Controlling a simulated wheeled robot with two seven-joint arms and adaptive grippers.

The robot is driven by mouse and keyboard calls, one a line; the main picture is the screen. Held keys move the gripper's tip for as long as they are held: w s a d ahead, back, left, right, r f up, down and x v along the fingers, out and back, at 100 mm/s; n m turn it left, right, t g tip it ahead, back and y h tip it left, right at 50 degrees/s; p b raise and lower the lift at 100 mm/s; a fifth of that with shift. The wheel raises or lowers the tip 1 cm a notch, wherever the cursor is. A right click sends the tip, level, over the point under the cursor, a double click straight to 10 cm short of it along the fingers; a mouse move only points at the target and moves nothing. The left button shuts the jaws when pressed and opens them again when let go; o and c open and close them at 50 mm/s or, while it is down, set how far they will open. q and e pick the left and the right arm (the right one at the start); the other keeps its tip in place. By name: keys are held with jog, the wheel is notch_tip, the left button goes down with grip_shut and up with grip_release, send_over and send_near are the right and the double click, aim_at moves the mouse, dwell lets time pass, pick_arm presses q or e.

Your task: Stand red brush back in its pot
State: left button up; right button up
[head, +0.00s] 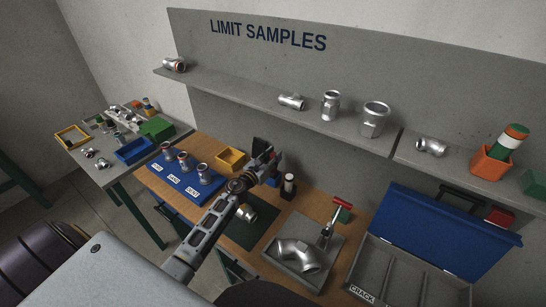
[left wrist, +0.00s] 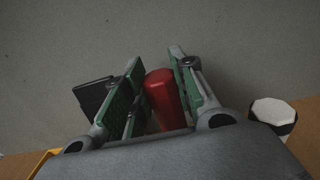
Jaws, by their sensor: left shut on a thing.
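My left gripper (head: 266,162) reaches over the bench toward the back panel in the head view. In the left wrist view its green-padded fingers (left wrist: 156,95) are shut on a red, rounded piece, which I take to be the red brush (left wrist: 163,98). The rest of the brush is hidden by the fingers and the gripper body. An orange pot (head: 490,162) stands on the shelf at the right, with a green, white and orange-topped thing in it. I cannot tell whether this is the brush's pot.
A black-and-white cylinder (head: 288,185) stands just right of the gripper, also in the left wrist view (left wrist: 273,113). A yellow bin (head: 231,160) is to its left. A grey tray (head: 270,252) with a metal elbow and the blue open case (head: 440,235) are at right.

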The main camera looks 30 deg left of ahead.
pick_arm(q)
jog(key=shift+f, duration=0.15)
jog(key=o, duration=1)
jog(key=shift+s+a+f+b, duration=0.1)
jog(key=shift+s+a+b, duration=0.35)
jog(key=shift+s, duration=1.85)
jog(key=shift+s+a+f+b, duration=0.15)
jog(key=shift+s+b, duration=0.6)
jog(key=shift+s, duration=1.5)
jog(key=shift+s+a+f+b, duration=0.1)
jog(key=shift+s+a+b, duration=0.35)
jog(key=shift+s, duration=1.85)
jog(key=shift+d, duration=0.2)
